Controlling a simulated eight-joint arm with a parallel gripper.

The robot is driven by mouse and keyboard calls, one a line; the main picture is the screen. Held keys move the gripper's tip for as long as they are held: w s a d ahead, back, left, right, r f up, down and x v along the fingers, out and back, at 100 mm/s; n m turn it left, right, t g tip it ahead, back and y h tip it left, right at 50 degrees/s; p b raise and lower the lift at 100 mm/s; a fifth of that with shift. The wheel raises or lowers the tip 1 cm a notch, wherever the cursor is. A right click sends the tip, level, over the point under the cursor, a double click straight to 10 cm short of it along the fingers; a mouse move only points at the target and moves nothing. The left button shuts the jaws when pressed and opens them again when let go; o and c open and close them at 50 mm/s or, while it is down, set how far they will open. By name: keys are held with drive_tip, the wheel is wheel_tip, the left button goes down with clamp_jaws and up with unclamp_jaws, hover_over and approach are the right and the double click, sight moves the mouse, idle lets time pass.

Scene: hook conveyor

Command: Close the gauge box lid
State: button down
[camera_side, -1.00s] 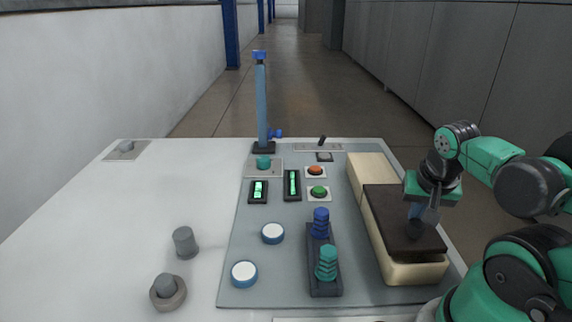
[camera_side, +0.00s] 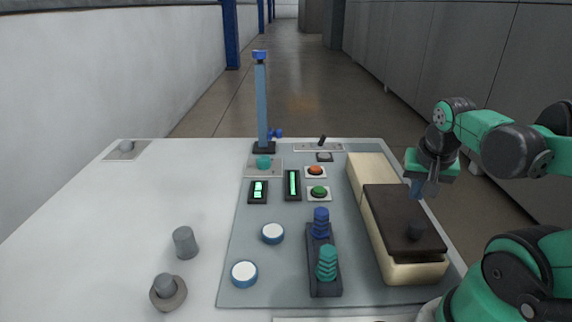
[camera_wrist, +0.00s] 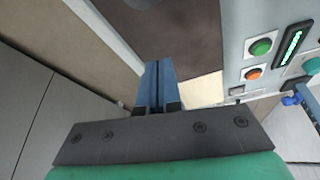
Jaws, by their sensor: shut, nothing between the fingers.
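The gauge box (camera_side: 416,272) is a long cream box at the right of the grey panel. A thin gap shows under the lid's front edge. The lid also shows in the wrist view (camera_wrist: 180,30). My gripper (camera_side: 416,192) is shut and empty, with its blue fingers above the lid's right edge, behind the knob. In the wrist view the shut fingers (camera_wrist: 158,72) point toward the lid; I cannot tell if they touch it.
Left of the box stand a dark rack (camera_side: 323,262) with blue and teal coiled pieces, two white round buttons (camera_side: 273,233), green (camera_side: 318,192) and orange (camera_side: 315,171) buttons, and lit displays (camera_side: 258,190). A blue post (camera_side: 262,105) rises at the back.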

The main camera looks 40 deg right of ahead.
sight(423, 223)
drive_tip(key=v, duration=0.8)
drive_tip(key=w+d+g+y, duration=0.3)
drive_tip(key=d+y, duration=0.3)
drive_tip(key=x, duration=0.9)
drive_tip(key=shift+d+f, duration=0.1)
drive_tip(key=shift+s+a, duration=0.25)
drive_tip(key=shift+a, duration=0.25)
drive_tip(key=shift+s+a, duration=0.25)
drive_tip(key=shift+a, duration=0.25)
drive_tip(key=shift+s+a, duration=0.45)
drive_tip(key=shift+a, duration=0.35)
drive_tip(key=shift+s+a, duration=1)
